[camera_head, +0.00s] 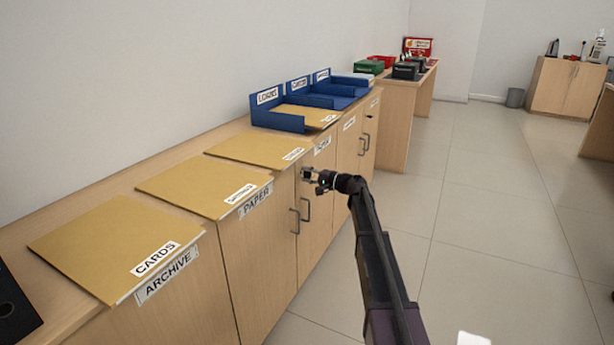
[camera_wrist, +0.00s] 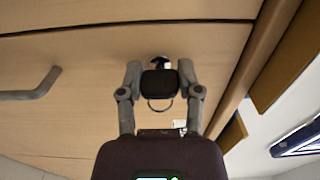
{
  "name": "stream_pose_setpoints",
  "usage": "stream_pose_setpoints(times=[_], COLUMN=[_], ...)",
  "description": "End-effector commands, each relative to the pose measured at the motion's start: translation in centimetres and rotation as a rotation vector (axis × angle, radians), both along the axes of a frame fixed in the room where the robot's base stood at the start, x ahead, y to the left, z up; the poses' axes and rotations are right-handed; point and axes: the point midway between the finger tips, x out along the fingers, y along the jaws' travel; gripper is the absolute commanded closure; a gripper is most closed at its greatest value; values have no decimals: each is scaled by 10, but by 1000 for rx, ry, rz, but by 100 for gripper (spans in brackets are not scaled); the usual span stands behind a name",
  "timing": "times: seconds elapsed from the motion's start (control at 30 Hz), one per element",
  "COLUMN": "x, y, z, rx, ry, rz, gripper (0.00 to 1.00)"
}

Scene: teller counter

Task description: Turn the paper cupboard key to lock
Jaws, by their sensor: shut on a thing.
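The paper cupboard (camera_head: 255,260) is a pale wood door pair under the PAPER label (camera_head: 255,202). My gripper (camera_head: 313,177) is at the upper part of its front, beside the door edge. In the wrist view my gripper (camera_wrist: 160,78) is shut on the key (camera_wrist: 160,84), with one finger on each side of its black head. A metal ring hangs below the head. A small dark and silver lock part (camera_wrist: 159,62) shows just beyond the key at the door face. How deep the key sits is hidden. In the head view the key cannot be made out.
Grey bar handles (camera_head: 306,209) stand out from the doors below my gripper; one shows in the wrist view (camera_wrist: 35,88). Yellow folders (camera_head: 190,187) and blue trays (camera_head: 275,119) lie on the counter top. The tiled floor (camera_head: 480,240) to the right is clear.

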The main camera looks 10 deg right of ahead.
Motion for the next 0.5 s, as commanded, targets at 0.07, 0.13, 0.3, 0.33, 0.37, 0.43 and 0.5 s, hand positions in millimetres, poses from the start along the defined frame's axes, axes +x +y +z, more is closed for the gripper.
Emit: stream_pose_setpoints(times=[0.07,0.13,0.3,0.33,0.37,0.43,0.5], x=[0,0,0,0,0,0,0], y=[0,0,0,0,0,0,0], z=[0,0,0,0,0,0,0], rx=[-2,-2,-1,-1,-1,-1,-1], ry=[-1,-1,0,1,1,1,1], rz=[0,0,0,0,0,0,0], gripper=[100,40,20,20,20,20,20])
